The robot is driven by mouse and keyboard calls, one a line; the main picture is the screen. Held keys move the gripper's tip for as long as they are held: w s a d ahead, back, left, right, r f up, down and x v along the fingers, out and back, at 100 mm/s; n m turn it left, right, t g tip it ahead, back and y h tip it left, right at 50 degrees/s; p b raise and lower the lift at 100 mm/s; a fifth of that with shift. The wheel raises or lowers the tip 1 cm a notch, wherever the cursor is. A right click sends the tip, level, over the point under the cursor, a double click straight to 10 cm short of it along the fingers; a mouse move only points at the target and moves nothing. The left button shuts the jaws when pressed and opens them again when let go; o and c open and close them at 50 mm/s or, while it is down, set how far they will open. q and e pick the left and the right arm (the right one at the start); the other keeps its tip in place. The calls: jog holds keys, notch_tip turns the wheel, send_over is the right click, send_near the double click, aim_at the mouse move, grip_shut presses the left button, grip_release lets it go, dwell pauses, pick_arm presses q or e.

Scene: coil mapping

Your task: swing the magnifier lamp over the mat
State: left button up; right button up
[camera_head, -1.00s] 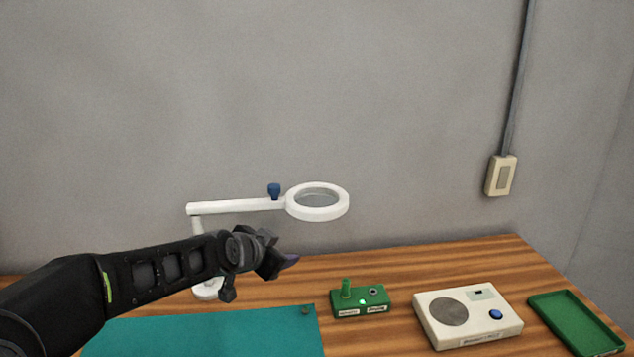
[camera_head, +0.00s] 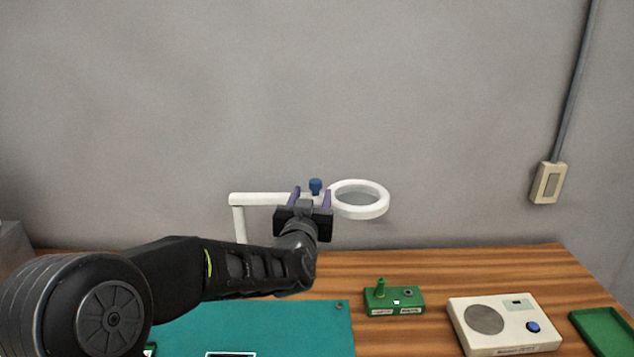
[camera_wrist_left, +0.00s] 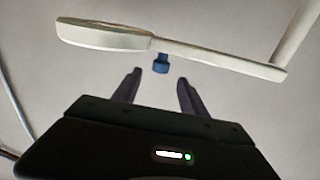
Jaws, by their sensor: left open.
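The white magnifier lamp has a ring head (camera_head: 360,199), a horizontal arm (camera_head: 258,199) and a post at its left. A blue knob (camera_head: 316,186) stands on the arm beside the ring. The teal mat (camera_head: 300,325) lies on the table in front of the lamp, partly hidden by my left arm. My left gripper (camera_head: 310,196) is open, its two purple fingers either side of the knob in the head view. In the left wrist view, the knob (camera_wrist_left: 161,63) shows just beyond and between the fingertips, and the lamp ring (camera_wrist_left: 105,35) is at the upper left. My right gripper is not in view.
A green box with a peg (camera_head: 394,300) stands right of the mat. A cream device with a blue button (camera_head: 505,325) and a green tray (camera_head: 603,330) are farther right. A wall switch box (camera_head: 549,182) hangs at the back right. Bare wood lies behind the green box.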

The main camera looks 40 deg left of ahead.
aim_at(315, 185)
pick_arm(q)
jog(key=p+x, duration=0.2)
jog(key=x, duration=0.4)
jog(key=shift+r, duration=0.1)
jog(key=shift+w+a, duration=0.35)
jog(key=shift+w, duration=0.15)
grip_shut()
dwell(0.9)
